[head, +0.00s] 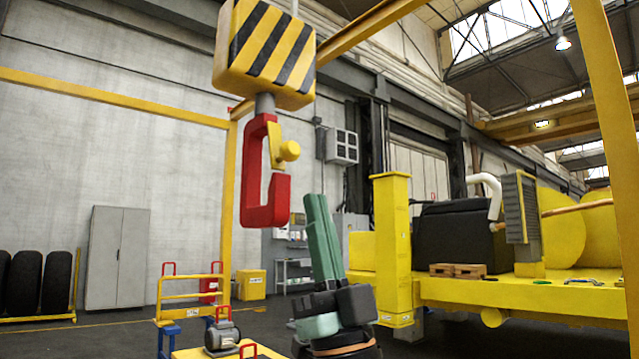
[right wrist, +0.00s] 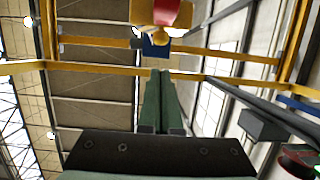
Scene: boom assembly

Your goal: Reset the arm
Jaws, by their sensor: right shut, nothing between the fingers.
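My right gripper (head: 315,200) points straight up below and to the right of the hook in the head view. Its two long green fingers are together with nothing between them. The closed fingers also show in the right wrist view (right wrist: 160,75). A red crane hook (head: 265,205) with a yellow latch (head: 287,150) hangs apart from the fingertips under a yellow-and-black striped block (head: 262,55). In the right wrist view, red and yellow parts overhead (right wrist: 160,12) are cut off by the top edge. My left gripper is in neither view.
A yellow machine (head: 530,290) with a yellow post (head: 393,245) stands to the right. A yellow platform (head: 235,350) carrying a small grey motor (head: 222,337) is at the lower left. A grey cabinet (head: 117,258) and black tires (head: 55,285) stand along the wall. Yellow gantry beams (head: 110,97) cross overhead.

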